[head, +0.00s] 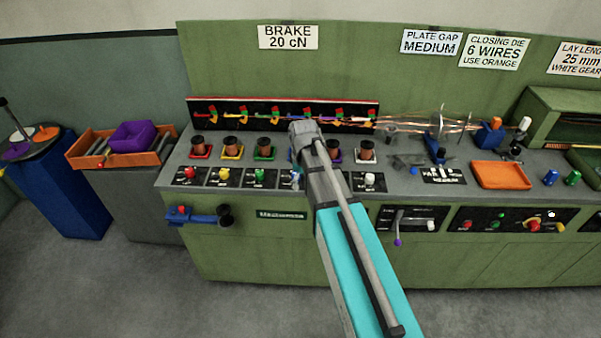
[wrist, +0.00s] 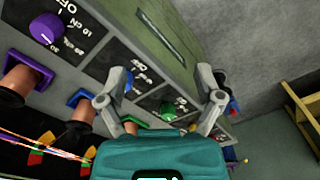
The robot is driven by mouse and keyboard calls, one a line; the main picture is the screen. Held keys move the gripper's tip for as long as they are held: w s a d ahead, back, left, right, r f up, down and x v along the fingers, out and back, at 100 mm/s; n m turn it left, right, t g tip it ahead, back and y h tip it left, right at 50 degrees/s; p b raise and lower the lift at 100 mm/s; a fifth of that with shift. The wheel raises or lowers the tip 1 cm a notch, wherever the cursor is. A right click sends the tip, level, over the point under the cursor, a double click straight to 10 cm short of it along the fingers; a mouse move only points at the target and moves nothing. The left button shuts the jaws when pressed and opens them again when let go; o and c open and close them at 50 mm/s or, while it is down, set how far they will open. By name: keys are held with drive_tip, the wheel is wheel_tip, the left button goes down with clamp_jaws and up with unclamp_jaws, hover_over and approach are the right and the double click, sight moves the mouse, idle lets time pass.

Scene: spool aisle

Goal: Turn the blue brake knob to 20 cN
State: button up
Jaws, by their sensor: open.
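The blue brake knob (wrist: 128,81) sits on a black dial plate in the wrist view, close beside the left finger, which partly covers it. Its pointer setting cannot be read. My gripper (wrist: 162,84) is open and empty, its fingers spread over the row of dials. The blue knob lies nearer the left finger than the middle of the gap. A sign (head: 288,37) on the back wall reads BRAKE 20 cN.
The purple knob (wrist: 46,28) and green knob (wrist: 168,111) flank the blue one. Red (head: 190,173), yellow (head: 224,174) and white (head: 370,179) knobs share the row. Copper spools (head: 264,147) stand behind the dials. An orange tray (head: 500,175) lies to the right.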

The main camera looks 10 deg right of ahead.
drive_tip(key=s+f+m+b, duration=0.2)
drive_tip(key=s+f+m, duration=0.1)
drive_tip(key=s, duration=0.4)
drive_tip(key=s+f+m+b, duration=0.3)
drive_tip(key=s+m, duration=0.1)
drive_tip(key=s, duration=0.3)
drive_tip(key=shift+s+m+b, duration=0.15)
drive_tip(key=shift+m+b, duration=0.15)
idle(0.3)
